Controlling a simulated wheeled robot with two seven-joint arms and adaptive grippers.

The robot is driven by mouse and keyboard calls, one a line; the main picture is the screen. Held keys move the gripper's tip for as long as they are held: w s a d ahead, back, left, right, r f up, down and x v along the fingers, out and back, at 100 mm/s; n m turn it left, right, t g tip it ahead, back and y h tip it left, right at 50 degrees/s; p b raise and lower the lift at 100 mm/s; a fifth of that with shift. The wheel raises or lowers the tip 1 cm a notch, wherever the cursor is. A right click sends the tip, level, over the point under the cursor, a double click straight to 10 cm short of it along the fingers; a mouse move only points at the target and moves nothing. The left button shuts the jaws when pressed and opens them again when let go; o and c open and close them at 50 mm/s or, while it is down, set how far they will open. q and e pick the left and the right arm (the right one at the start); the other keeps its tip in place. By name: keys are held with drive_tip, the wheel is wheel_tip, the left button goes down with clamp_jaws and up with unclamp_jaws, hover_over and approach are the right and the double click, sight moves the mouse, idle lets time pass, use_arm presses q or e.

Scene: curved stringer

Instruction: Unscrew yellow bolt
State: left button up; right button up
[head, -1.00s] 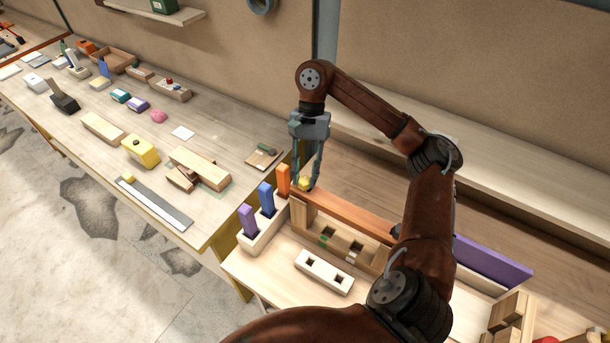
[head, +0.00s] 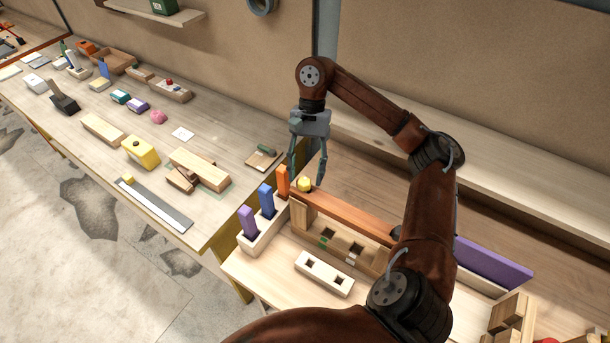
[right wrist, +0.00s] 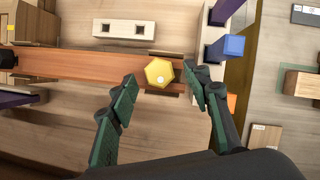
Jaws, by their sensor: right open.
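The yellow bolt (head: 305,184) sits at the left end of the orange-brown wooden stringer (head: 345,214). In the right wrist view its hexagonal yellow head (right wrist: 159,73) shows from above, on the stringer (right wrist: 80,66). My right gripper (head: 306,178) is open and points down above the bolt. In the right wrist view its two fingers (right wrist: 161,80) are spread, one on each side of the bolt's head, with the right finger closer to it. The fingers hold nothing. How far the bolt is screwed in cannot be seen. My left gripper is not in view.
A block holding purple, blue (head: 266,199) and orange (head: 283,181) upright pieces stands close left of the bolt. A white block with two square holes (head: 324,273) lies in front. A purple board (head: 492,262) is at the right. Many objects crowd the left table.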

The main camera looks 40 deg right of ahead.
drive_tip(key=v, duration=0.7)
drive_tip(key=shift+s, duration=0.1)
drive_tip(key=shift+a, duration=0.15)
idle(0.3)
